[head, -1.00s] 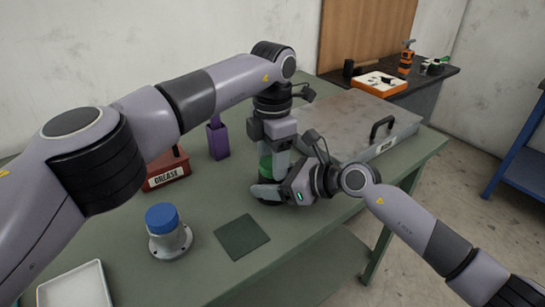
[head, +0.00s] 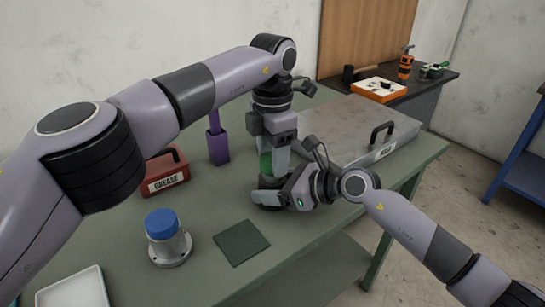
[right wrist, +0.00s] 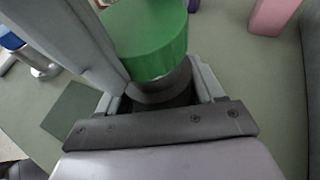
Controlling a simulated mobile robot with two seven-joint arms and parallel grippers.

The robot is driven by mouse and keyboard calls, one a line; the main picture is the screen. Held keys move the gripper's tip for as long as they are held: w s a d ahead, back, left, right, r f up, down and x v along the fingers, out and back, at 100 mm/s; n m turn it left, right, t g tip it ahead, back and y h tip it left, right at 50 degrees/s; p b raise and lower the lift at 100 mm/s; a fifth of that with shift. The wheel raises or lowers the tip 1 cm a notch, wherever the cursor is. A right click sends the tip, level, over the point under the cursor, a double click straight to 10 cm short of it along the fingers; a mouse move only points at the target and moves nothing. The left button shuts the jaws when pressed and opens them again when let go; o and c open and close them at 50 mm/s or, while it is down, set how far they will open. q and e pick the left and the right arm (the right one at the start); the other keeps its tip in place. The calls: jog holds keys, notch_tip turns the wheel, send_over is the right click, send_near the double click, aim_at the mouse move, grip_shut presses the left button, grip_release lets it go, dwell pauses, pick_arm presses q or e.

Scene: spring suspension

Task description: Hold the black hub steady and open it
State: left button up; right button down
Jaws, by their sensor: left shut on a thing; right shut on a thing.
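The black hub (right wrist: 165,92) stands upright on the green bench, with a green cap (right wrist: 150,40) on top. In the head view the green cap (head: 265,164) shows between the grippers, and the hub is mostly hidden. My left gripper (head: 274,158) points down from above and is shut on the green cap. My right gripper (head: 268,190) comes in low from the right and is shut on the black hub's body. In the right wrist view its fingers lie on both sides of the hub. One finger and part of the left gripper block some of the view.
A grey hub with a blue cap (head: 167,240) stands nearer, beside a dark green mat (head: 241,243). A white tray (head: 75,290) lies front left. Behind are a red grease box (head: 166,172), a purple holder (head: 218,148) and a large metal case (head: 345,128).

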jog(key=shift+s+d+f, duration=0.1)
jog(key=shift+f, duration=0.35)
pick_arm(q)
jog(key=shift+r, duration=2)
pick_arm(e)
jog(key=shift+c, duration=0.3)
grip_release()
jog(key=shift+r, duration=0.15)
jog(key=shift+r, duration=0.1)
jog(key=shift+r, duration=0.1)
jog(key=shift+d+r, duration=0.1)
jog(key=shift+d, duration=0.2)
pick_arm(q)
jog(key=shift+f+b, duration=0.3)
jog(key=shift+f, duration=0.05)
pick_arm(e)
jog(key=v, duration=1.1)
jog(key=shift+s, duration=0.1)
